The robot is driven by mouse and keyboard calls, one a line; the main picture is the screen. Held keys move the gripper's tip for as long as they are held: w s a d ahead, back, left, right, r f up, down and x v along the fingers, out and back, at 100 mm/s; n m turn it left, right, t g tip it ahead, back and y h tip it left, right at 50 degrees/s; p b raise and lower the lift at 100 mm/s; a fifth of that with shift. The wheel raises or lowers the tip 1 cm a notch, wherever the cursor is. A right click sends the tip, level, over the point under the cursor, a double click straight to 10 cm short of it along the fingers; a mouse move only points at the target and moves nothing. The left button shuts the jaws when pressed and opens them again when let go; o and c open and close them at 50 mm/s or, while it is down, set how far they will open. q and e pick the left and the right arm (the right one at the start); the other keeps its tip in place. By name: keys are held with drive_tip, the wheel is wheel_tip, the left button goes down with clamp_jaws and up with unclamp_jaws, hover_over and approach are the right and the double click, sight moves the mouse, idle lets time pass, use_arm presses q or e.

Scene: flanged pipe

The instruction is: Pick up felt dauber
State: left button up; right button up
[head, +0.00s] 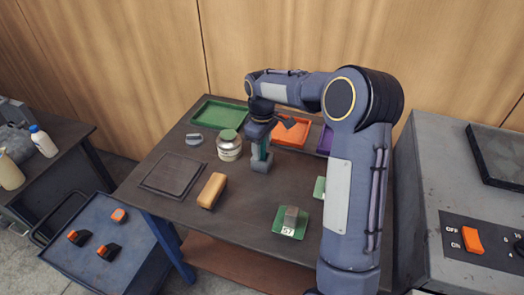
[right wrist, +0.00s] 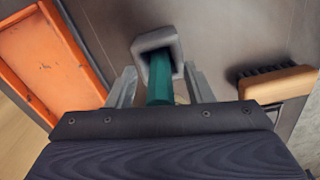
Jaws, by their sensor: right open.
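The felt dauber looks to be the green-handled tool (head: 262,151) standing in a grey square holder (head: 260,167) on the dark table. In the right wrist view the green handle (right wrist: 160,78) rises from the square holder (right wrist: 150,43). My right gripper (head: 264,139) is above the holder, pointing down. Its fingers (right wrist: 160,87) are open, one on each side of the handle, and I cannot tell whether they touch it. The dauber's lower end is hidden in the holder. My left gripper is not in view.
A jar (head: 229,148) stands close left of the holder. A wooden brush (head: 212,190) lies in front. Green (head: 218,113), orange (head: 290,133) and purple (head: 325,141) trays line the back. A dark flat tray (head: 172,176) lies left; a block on a green card (head: 287,228) sits front right.

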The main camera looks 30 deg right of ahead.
drive_tip(key=shift+f, duration=0.35)
clamp_jaws()
drive_tip(key=shift+r, duration=0.15)
wheel_tip(320, 180, up, 10)
drive_tip(key=shift+f, duration=0.1)
